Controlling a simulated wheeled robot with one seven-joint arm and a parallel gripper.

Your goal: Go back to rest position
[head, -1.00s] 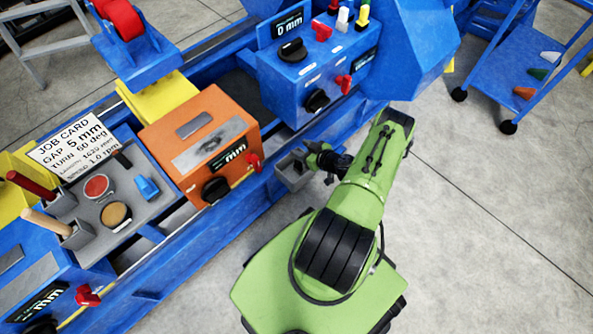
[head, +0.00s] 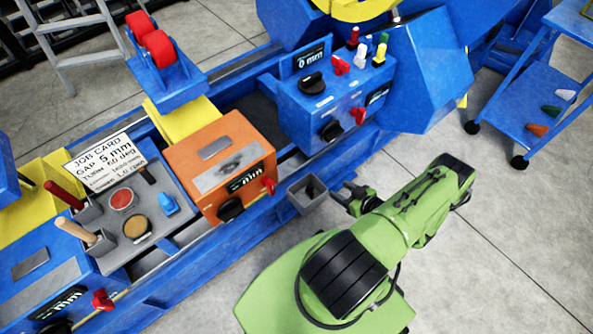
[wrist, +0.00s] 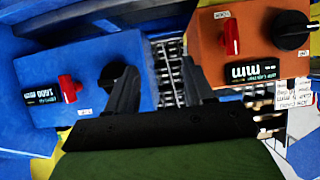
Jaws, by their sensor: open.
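My gripper (head: 349,190) is open and empty in the head view. It is beside the small grey open box (head: 307,193) on the front side of the blue machine, at the end of my folded green arm. In the wrist view my two dark fingers (wrist: 158,88) stand apart with nothing between them. They face the gap between the blue control box (wrist: 80,80) and the orange box (wrist: 250,48).
The blue machine bed (head: 190,262) runs diagonally along my left. The orange box (head: 215,150), blue control box (head: 335,100) and tool tray (head: 165,235) sit on it. A blue cart (head: 535,105) stands at the upper right. The floor at the right is clear.

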